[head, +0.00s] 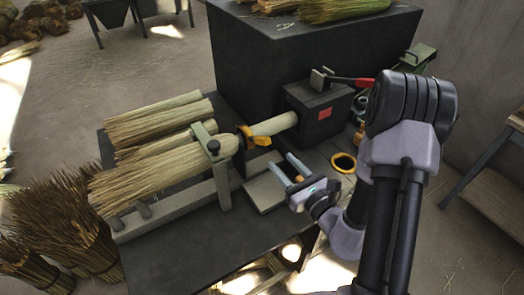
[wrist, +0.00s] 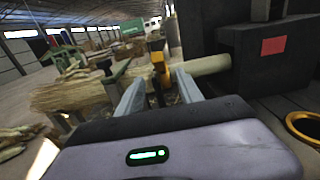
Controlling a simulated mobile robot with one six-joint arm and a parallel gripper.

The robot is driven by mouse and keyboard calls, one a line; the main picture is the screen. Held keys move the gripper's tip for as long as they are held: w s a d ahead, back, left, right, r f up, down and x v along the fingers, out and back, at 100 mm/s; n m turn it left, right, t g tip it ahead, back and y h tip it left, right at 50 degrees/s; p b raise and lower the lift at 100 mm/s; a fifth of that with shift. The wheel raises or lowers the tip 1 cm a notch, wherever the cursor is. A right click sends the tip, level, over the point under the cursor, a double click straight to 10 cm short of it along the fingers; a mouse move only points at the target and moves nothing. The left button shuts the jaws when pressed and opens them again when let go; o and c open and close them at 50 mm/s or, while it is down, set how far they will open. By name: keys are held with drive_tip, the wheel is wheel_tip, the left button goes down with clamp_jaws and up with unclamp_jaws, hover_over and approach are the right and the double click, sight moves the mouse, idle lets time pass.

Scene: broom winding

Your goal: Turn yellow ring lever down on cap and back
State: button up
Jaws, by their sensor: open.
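The yellow ring lever (head: 257,140) sits around the pale handle (head: 275,124), close to the bound end of the broom straw (head: 165,166). In the wrist view the yellow lever (wrist: 160,67) stands upright, ahead of and between my fingers. My gripper (head: 282,163) is open and empty, on the near side of the handle, with its fingers aimed toward the lever. In the wrist view my gripper (wrist: 159,88) shows its two fingers apart, and I cannot tell whether either touches the lever. I cannot clearly make out the cap beside the ring.
A dark machine block with a red patch (head: 324,113) holds the handle's right end. A loose yellow-rimmed ring (head: 343,162) lies right of my gripper. A pale plate (head: 264,193) lies below it.

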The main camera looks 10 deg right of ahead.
sight(262, 140)
drive_tip(key=b+x, duration=0.1)
drive_tip(key=x, duration=1)
drive_tip(key=shift+w+a, duration=0.15)
drive_tip(key=shift+w, duration=0.1)
clamp_jaws()
idle(0.8)
